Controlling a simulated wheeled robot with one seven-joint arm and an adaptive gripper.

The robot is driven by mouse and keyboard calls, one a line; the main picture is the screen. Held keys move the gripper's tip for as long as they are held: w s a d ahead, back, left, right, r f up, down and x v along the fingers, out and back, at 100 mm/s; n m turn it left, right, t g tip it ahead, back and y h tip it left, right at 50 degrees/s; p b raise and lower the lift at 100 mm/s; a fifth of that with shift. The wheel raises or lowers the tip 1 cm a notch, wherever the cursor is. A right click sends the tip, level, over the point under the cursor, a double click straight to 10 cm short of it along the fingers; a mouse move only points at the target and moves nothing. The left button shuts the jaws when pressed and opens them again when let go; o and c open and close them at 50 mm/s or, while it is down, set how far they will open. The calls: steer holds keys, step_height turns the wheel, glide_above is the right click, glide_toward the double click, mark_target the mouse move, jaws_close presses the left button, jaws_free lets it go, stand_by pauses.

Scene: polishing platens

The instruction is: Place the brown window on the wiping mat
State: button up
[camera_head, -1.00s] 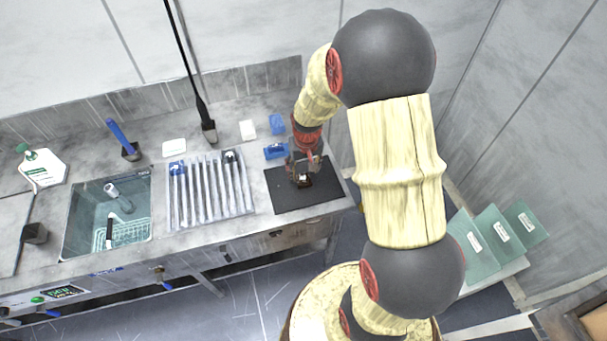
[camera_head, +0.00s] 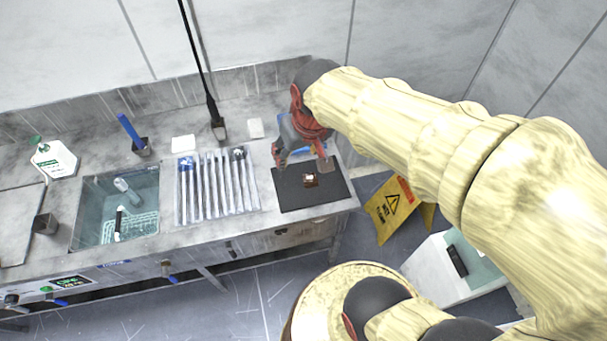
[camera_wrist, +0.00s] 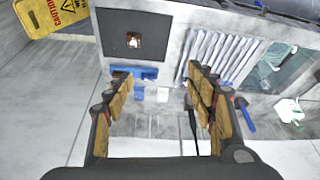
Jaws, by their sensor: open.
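The brown window (camera_head: 310,180) is a small brown square piece with a pale centre. It lies on the dark wiping mat (camera_head: 290,198) near the right end of the bench. In the wrist view the window (camera_wrist: 133,41) lies near the middle of the mat (camera_wrist: 112,24). My gripper (camera_head: 303,162) is above the back edge of the mat, apart from the window. In the wrist view my gripper (camera_wrist: 160,92) has its fingers wide apart with nothing between them.
A rack of several rods (camera_head: 215,185) lies left of the mat. A sink (camera_head: 140,190) is further left. Blue trays (camera_wrist: 133,72) sit behind the mat. A yellow caution sign (camera_head: 390,207) stands on the floor to the right, by a white stand (camera_head: 428,268).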

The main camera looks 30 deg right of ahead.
steer(key=s+a+r+n+t, duration=0.1)
steer(key=s+a+r, duration=0.3)
steer(key=s, duration=0.5)
steer(key=shift+s+r+t, duration=0.15)
steer(key=shift+r+t, duration=0.15)
steer(key=shift+r, duration=0.2)
steer(key=shift+f, duration=0.1)
step_height(320, 180, down, 5)
steer(key=b, duration=0.5)
